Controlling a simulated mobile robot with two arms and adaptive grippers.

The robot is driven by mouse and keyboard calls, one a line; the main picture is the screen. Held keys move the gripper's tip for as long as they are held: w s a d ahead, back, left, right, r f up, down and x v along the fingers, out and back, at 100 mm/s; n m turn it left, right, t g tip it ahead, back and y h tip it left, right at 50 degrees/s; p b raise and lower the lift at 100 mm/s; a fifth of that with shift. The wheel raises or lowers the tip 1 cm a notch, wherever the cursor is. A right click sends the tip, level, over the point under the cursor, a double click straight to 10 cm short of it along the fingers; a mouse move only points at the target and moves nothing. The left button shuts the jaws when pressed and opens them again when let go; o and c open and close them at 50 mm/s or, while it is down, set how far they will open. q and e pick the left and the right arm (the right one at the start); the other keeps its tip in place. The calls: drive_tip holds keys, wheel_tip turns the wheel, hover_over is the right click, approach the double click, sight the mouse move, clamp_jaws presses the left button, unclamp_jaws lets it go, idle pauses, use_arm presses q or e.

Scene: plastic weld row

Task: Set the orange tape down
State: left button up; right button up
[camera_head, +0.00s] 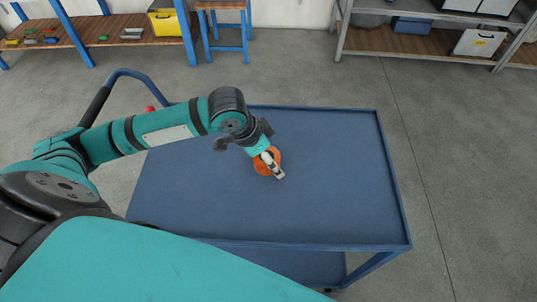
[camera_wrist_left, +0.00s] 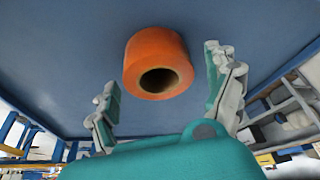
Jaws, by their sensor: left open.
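The orange tape (camera_head: 262,167) is a roll on the blue cart top (camera_head: 330,200), a little above its middle in the head view. In the left wrist view the orange tape (camera_wrist_left: 158,64) shows its dark core hole and appears to rest on the blue surface. My left gripper (camera_head: 277,170) is over the tape in the head view and hides part of it. In the left wrist view my left gripper (camera_wrist_left: 165,85) is open, with one finger on each side of the roll and visible gaps between fingers and tape. My right gripper is not in view.
The rest of the cart top is bare, with a low raised rim. A wooden bench with a yellow bin (camera_head: 168,22) stands at the back left, beside a blue-legged stool (camera_head: 226,30). A shelf with boxes (camera_head: 420,40) stands at the back right.

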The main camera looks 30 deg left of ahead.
use_arm(q)
drive_tip(key=p+v, duration=0.1)
drive_tip(key=v, duration=1)
drive_tip(key=shift+s+r, duration=0.15)
drive_tip(key=shift+r, duration=0.2)
